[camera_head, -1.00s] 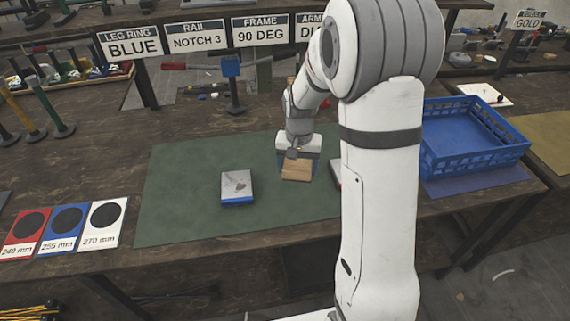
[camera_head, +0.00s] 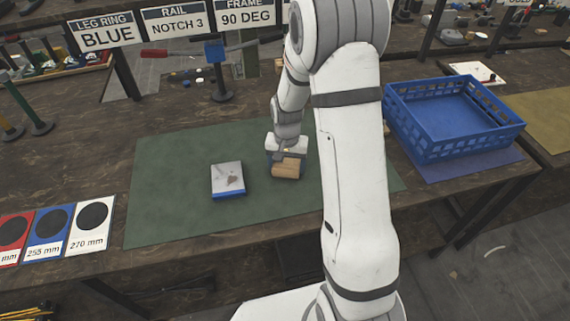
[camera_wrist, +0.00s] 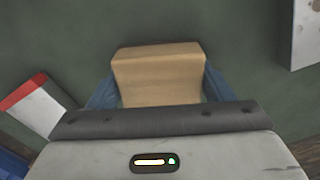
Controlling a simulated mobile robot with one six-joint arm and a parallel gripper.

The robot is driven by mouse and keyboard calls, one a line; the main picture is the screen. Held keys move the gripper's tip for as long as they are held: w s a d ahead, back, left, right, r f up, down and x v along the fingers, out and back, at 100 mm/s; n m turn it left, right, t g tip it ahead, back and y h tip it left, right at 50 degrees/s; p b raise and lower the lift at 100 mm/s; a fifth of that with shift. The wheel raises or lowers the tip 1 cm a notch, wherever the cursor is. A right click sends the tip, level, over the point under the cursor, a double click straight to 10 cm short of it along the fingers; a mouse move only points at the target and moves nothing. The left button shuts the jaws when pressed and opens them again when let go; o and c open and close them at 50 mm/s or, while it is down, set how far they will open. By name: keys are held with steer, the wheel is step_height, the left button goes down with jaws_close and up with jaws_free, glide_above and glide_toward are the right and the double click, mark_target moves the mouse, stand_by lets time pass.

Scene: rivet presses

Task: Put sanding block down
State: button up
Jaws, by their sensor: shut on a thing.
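The sanding block (camera_head: 286,171) is a tan wooden block at the end of my arm, over the green mat (camera_head: 170,232). My gripper (camera_head: 287,156) is shut on it. In the wrist view the block (camera_wrist: 160,70) sits between the blue fingers of my gripper (camera_wrist: 160,92), with the green mat (camera_wrist: 60,40) below. I cannot tell whether the block touches the mat.
A grey-topped block with a blue base (camera_head: 228,180) lies on the mat, left of my gripper. A red-and-white piece (camera_wrist: 38,103) shows in the wrist view. A blue crate (camera_head: 455,125) stands to the right. Mat is clear in front.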

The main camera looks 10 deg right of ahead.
steer(key=shift+f, duration=0.1)
steer(key=shift+f+b, duration=0.3)
steer(key=o, duration=0.9)
steer(key=shift+s, duration=0.1)
steer(key=shift+o, duration=0.7)
steer(key=shift+s, duration=0.1)
steer(key=shift+f, duration=0.1)
